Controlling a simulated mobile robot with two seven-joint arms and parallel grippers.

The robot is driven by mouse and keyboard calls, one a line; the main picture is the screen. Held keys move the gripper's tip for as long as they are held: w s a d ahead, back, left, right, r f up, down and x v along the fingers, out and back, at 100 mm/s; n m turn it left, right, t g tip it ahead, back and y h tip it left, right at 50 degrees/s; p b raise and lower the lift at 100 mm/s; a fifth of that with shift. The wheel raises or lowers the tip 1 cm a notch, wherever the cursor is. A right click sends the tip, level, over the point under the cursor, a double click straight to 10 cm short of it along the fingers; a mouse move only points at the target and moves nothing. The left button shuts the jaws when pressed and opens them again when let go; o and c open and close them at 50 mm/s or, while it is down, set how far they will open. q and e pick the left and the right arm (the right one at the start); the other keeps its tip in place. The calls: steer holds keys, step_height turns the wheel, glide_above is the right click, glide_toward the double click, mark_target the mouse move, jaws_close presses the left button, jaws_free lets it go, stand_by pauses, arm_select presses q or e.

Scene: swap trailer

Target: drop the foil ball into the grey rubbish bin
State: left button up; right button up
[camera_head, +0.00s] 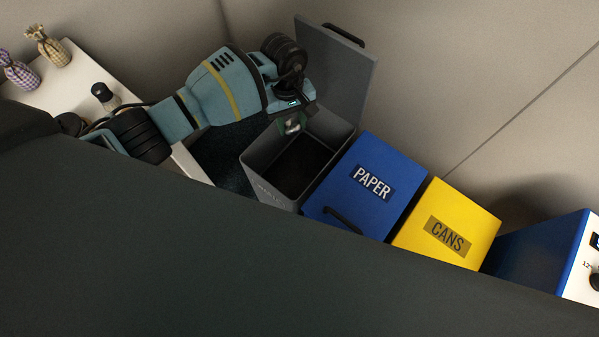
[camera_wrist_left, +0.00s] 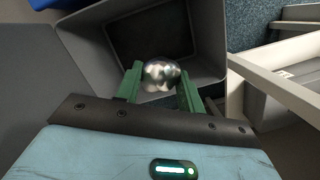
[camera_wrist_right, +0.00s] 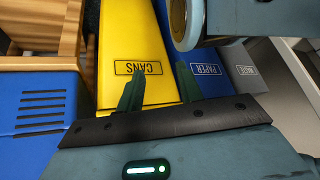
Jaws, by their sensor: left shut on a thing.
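The foil ball (camera_wrist_left: 160,75) is shiny, silver and crumpled. My left gripper (camera_wrist_left: 158,84) is shut on it, with a green finger on each side. In the head view my left gripper (camera_head: 291,120) points down over the opening of the grey bin (camera_head: 263,187). The bin's lid (camera_head: 343,70) stands up, open at the back. In the left wrist view the bin (camera_wrist_left: 88,38) opens beneath the ball, and its dark inside looks empty. My right gripper (camera_wrist_right: 159,92) has its fingers apart with nothing between them. It is not in the head view.
A blue PAPER bin (camera_head: 360,185) and a yellow CANS bin (camera_head: 462,212) stand closed to the right of the grey bin. A blue and white appliance (camera_head: 545,250) is farther right. A white counter (camera_head: 75,75) with two small cloth bags is at the left.

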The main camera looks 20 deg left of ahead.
arm_select(q)
step_height(320, 180, down, 2)
steer(key=shift+f+b, duration=0.15)
steer(key=shift+b, duration=0.4)
steer(key=shift+f, duration=0.4)
arm_select(e)
steer(key=shift+x, duration=0.85)
steer(key=shift+w+d, duration=0.15)
steer(key=shift+d, duration=0.05)
arm_select(q)
steer(key=o, duration=1)
steer(key=shift+r, duration=0.15)
arm_select(e)
steer(key=shift+s, duration=0.2)
arm_select(q)
steer(key=r, duration=0.7)
steer(key=shift+w+a+r, duration=0.25)
steer(key=shift+w+a, duration=0.15)
arm_select(e)
steer(key=shift+r, duration=0.25)
